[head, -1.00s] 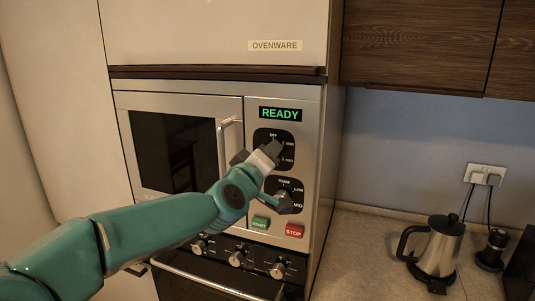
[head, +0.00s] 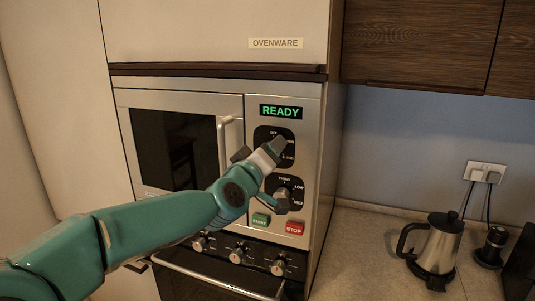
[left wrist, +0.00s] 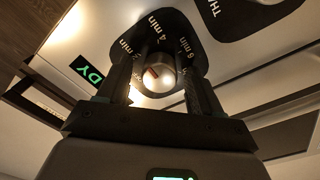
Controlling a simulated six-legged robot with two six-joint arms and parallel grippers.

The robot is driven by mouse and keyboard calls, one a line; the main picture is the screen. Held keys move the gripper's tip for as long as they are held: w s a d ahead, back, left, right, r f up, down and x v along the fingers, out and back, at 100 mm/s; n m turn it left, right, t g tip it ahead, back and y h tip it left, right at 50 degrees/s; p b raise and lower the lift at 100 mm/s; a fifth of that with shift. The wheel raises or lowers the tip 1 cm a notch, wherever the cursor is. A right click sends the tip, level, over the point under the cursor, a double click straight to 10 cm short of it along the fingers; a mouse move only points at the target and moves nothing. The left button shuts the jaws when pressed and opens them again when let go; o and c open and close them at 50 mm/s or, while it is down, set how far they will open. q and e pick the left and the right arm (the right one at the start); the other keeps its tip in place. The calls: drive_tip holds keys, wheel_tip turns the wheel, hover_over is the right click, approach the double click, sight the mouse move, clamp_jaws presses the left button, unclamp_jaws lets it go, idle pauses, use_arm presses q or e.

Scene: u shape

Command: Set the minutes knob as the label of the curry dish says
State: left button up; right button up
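The minutes knob (left wrist: 160,76) is round with a pale face and a dark red mark. It sits on a black dial plate (head: 265,132) printed 2, 4 and 6 min in the left wrist view. My left gripper (head: 266,150) is at this upper dial and hides most of the knob in the head view. In the left wrist view my gripper's two fingers (left wrist: 160,80) stand on either side of the knob, very close to it. I cannot tell whether they press on it. My right gripper, the curry dish and its label are not in view.
A lower knob (head: 283,200) with THAW, LOW and MID marks sits just below. Under it are the green START (head: 260,220) and red STOP (head: 294,228) buttons. The display (head: 281,112) reads READY. The door handle (head: 225,140) stands out left of the dials. A kettle (head: 438,245) is on the counter.

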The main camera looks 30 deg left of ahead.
use_arm(q)
drive_tip(key=v, duration=1.6)
drive_tip(key=shift+s, duration=0.2)
